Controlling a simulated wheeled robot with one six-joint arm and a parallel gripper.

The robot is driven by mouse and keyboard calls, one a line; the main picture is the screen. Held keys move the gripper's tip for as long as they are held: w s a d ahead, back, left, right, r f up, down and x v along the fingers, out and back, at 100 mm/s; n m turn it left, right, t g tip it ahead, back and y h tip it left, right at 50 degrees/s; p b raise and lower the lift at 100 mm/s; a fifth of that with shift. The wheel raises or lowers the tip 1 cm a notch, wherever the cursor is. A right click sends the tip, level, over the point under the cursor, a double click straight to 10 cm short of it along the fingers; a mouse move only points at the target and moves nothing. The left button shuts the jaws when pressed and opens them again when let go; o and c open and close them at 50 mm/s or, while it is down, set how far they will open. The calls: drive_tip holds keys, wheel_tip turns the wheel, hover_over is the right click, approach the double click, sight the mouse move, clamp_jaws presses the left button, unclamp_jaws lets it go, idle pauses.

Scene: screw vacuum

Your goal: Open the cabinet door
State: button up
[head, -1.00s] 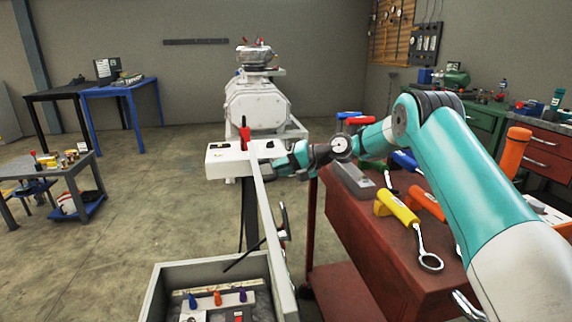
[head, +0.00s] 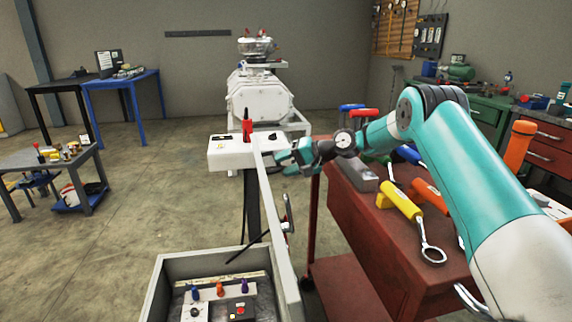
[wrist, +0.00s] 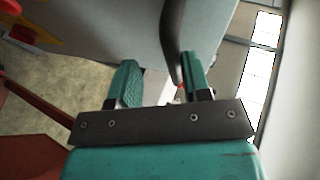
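The grey cabinet (head: 157,285) is at the bottom of the head view, with buttons and small coloured parts inside. Its door (head: 276,225) stands swung out, seen nearly edge-on, with a dark handle (head: 288,213) on its right face. My gripper (head: 287,158) is just right of the door's far end. In the wrist view my gripper (wrist: 158,85) has its two teal fingers apart. A dark curved bar (wrist: 173,35) lies beside the right finger, in front of a grey panel (wrist: 110,25). I cannot tell whether they touch.
A red tool cart (head: 375,220) with yellow and orange tools stands right of the door, under my arm. A white box (head: 225,150) with a red knob is behind the door's far end. A white vacuum machine (head: 260,95) stands farther back. Open floor lies left.

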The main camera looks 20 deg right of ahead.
drive_tip(key=v, duration=1.7)
drive_tip(key=shift+s+d+p, duration=0.1)
drive_tip(key=shift+s+p, duration=0.1)
drive_tip(key=shift+p, duration=0.15)
drive_tip(key=shift+r, duration=0.1)
